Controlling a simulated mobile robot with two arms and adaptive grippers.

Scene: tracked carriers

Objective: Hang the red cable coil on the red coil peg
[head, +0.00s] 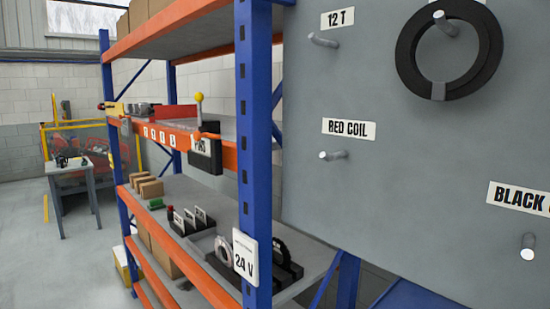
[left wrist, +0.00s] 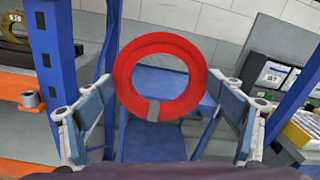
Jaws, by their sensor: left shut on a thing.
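The red cable coil (left wrist: 124,85) is a red ring with a grey band at its bottom, in the left wrist view. My left gripper (left wrist: 163,92) is shut on it, with one finger at each side of the ring. The coil and left gripper do not show in the head view. The red coil peg (head: 333,156) is a short pale peg below the "RED COIL" label (head: 349,128) on a grey board (head: 400,200). The peg is bare. My right gripper is in neither view.
A black coil (head: 408,60) hangs on a peg at the board's upper right. Other bare pegs are under "12 T" (head: 323,40) and "BLACK C..." (head: 528,247). A blue shelf upright (head: 253,130) stands left of the board, with loaded shelves behind.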

